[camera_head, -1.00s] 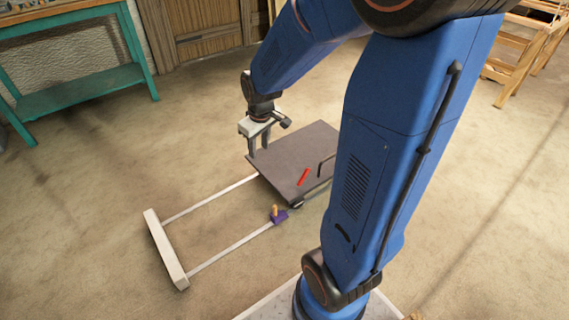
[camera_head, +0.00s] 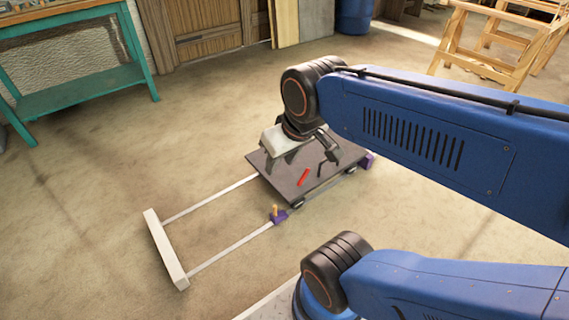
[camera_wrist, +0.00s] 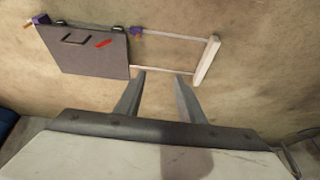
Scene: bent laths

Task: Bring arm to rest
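My gripper (camera_head: 279,162) is open and empty. In the head view it hangs in the air over the dark flat board (camera_head: 318,162) of a low trolley, with my arm folded back to the right. Part of the board is hidden by my gripper and arm in the head view.
A red bar (camera_head: 303,177) lies on the board. Two pale rails lead from it to a white crossbar (camera_head: 166,248). A purple block (camera_head: 279,217) with a yellow peg sits by one rail. A green bench (camera_head: 75,95) and wooden trestle (camera_head: 490,50) stand further back. Open floor surrounds the trolley.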

